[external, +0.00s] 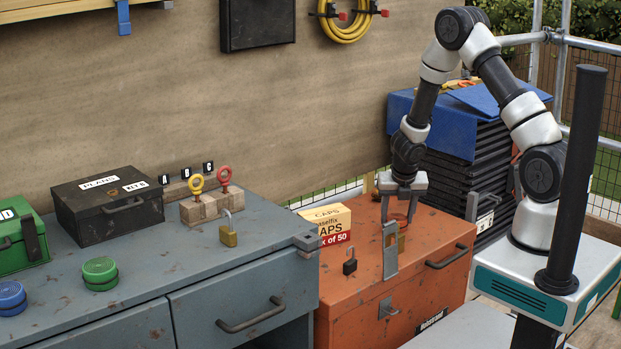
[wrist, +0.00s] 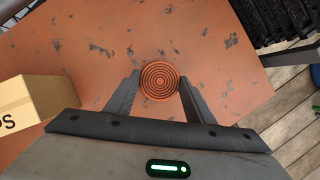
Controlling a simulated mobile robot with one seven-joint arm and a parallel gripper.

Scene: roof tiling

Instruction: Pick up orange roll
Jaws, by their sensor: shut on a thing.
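The orange roll (wrist: 160,81) shows in the wrist view as a round coil with dark concentric rings, between the two fingers of my gripper (wrist: 159,84). My gripper is shut on it, one finger at each side. In the external view my gripper (external: 402,194) points down over the right part of the orange chest lid (external: 352,215). Only a sliver of the orange roll (external: 398,217) shows there below the fingers. I cannot tell whether the roll touches the lid.
A caps box (external: 328,224) stands left of my gripper on the chest. A black padlock (external: 350,262) and a metal hasp (external: 390,250) are at the chest's front. Stacked dark tiles under a blue sheet (external: 437,122) stand behind right. The grey bench (external: 150,270) holds green and blue rolls.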

